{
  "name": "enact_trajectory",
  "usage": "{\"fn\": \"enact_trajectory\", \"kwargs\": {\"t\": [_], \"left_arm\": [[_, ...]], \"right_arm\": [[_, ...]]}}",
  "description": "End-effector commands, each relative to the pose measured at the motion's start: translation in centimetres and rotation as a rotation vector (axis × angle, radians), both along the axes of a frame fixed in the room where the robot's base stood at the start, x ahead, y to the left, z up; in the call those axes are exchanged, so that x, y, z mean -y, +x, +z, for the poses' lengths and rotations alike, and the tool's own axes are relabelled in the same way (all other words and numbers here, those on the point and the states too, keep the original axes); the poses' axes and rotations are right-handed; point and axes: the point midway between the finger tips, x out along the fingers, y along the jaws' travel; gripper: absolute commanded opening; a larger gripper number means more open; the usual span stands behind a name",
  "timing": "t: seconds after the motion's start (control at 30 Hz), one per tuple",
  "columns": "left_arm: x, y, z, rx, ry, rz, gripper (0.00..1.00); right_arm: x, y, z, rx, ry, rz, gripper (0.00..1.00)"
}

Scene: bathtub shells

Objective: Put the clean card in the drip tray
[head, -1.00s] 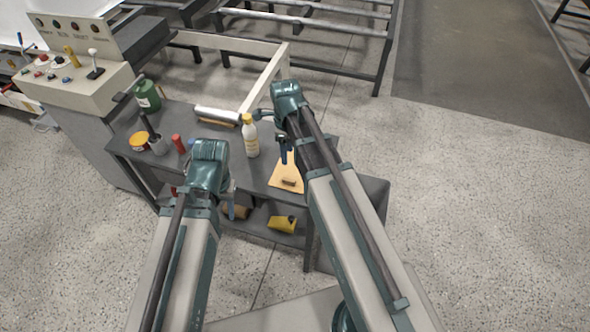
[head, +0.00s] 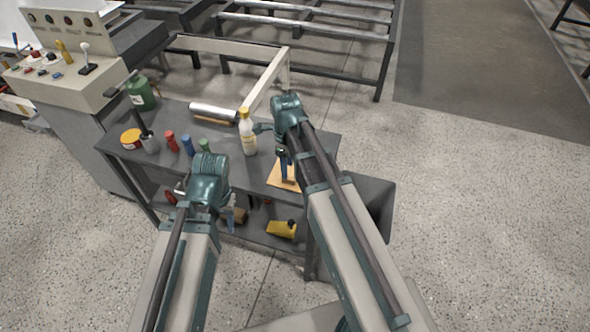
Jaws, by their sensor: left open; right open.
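A tan flat board (head: 276,181) lies on the right part of the grey workbench top. I cannot tell whether it is the clean card, or whether a card lies on it behind my gripper. My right gripper (head: 284,165) is open, low over this board, and hides part of it. My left gripper (head: 233,214) is open and empty in front of the bench's near edge. A dark grey bin-like box (head: 376,200) stands at the bench's right end, partly behind my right arm; I cannot tell whether it is the drip tray.
A white bottle with yellow cap (head: 248,138) stands just left of my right gripper. A metal roll (head: 214,111), red cylinder (head: 171,141), orange-lidded tin (head: 131,138) and green can (head: 141,94) are further left. A yellow object (head: 282,229) lies on the lower shelf. A cream frame (head: 265,85) rises behind.

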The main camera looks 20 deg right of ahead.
Motion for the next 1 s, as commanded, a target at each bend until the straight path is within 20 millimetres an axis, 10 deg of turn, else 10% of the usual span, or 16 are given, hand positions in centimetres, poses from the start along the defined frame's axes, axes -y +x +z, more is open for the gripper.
{"fn": "enact_trajectory", "kwargs": {"t": [0.37, 0.67, 1.0], "left_arm": [[0.0, 0.0, -4.7, 0.0, 0.0, 0.0, 0.47], [0.0, 0.0, -4.8, 0.0, 0.0, -0.001, 0.47], [0.0, 0.0, -4.8, 0.0, 0.0, -0.001, 0.47]], "right_arm": [[0.3, -0.2, -4.7, 0.0, 0.0, 0.0, 0.53], [0.3, -0.2, -4.8, 0.0, 0.0, 0.0, 0.53], [0.3, -0.2, -4.8, 0.0, 0.0, 0.0, 0.0]]}}
